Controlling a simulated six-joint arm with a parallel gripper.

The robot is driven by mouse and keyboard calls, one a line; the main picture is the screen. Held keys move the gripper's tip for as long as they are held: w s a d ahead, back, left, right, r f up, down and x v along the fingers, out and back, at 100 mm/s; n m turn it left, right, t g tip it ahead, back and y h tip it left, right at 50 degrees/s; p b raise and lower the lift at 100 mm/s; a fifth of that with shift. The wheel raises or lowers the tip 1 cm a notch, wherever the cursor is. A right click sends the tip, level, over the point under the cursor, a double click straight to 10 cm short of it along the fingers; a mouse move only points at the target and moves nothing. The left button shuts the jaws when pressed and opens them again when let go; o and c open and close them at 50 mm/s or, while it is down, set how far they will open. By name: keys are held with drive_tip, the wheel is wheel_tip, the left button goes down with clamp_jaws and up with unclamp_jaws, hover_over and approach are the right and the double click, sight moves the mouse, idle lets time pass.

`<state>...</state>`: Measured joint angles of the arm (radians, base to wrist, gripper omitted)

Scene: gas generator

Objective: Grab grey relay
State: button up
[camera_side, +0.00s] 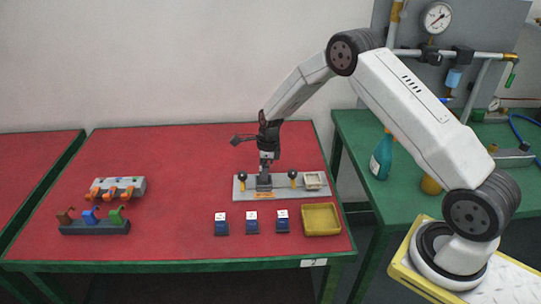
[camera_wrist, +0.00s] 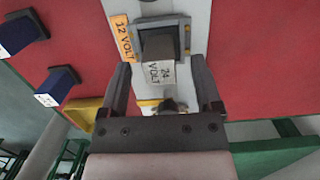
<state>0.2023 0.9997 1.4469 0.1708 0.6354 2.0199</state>
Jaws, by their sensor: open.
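In the wrist view, the grey relay (camera_wrist: 160,44) sits in a socket on the light panel (camera_wrist: 198,20). Its near face reads "24 VOLT", and an orange "12 VOLT" label (camera_wrist: 122,38) is beside the socket. My gripper (camera_wrist: 160,66) is open, one finger to each side of the relay's near end; I cannot tell if either touches it. In the side view, my gripper (camera_side: 265,157) points down just above the relay (camera_side: 264,182) on the panel (camera_side: 243,192).
Several dark blue relays with white tops, such as one in front of the panel (camera_side: 252,222), stand on the red table (camera_side: 170,160). A yellow tray (camera_side: 321,232) is right of them. Racks with coloured parts (camera_side: 95,228) stand at left. The table's middle is clear.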

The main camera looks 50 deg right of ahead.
drive_tip(key=shift+w+a+f, duration=0.1)
drive_tip(key=shift+f, duration=0.95)
clamp_jaws()
